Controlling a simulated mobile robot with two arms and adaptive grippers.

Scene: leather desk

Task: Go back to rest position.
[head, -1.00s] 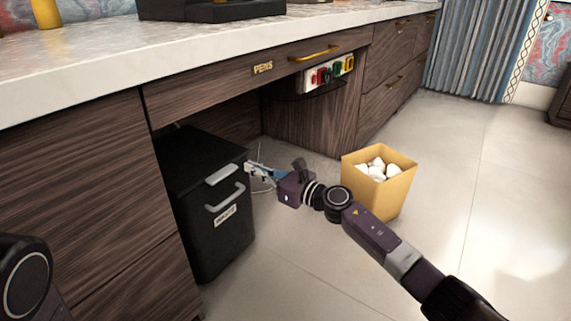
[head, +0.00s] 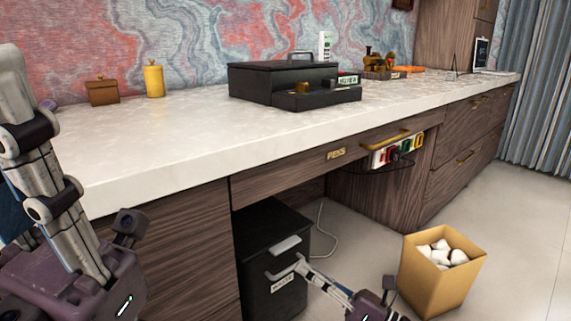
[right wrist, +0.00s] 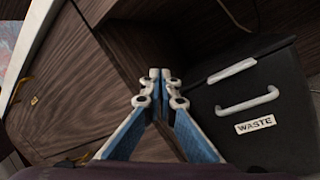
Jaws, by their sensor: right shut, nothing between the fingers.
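My right gripper (head: 299,264) is low in front of the desk, its tips overlapping the waste bin's front in the head view. In the right wrist view the right gripper (right wrist: 160,74) has its blue-padded fingers together and empty. The black waste bin (head: 258,230) stands under the desk, lid down. In the right wrist view the waste bin (right wrist: 285,95) is right of the fingers, its handle apart from them. My left gripper (head: 60,210) is large and close at the left edge of the head view, pointing up; its fingertips are not clearly visible.
The desk's white top (head: 170,150) carries a black box (head: 275,82), a yellow canister (head: 154,80) and a small brown box (head: 102,91). A yellow bin (head: 432,285) with white lumps stands on the floor at right. A cable lies beside the waste bin.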

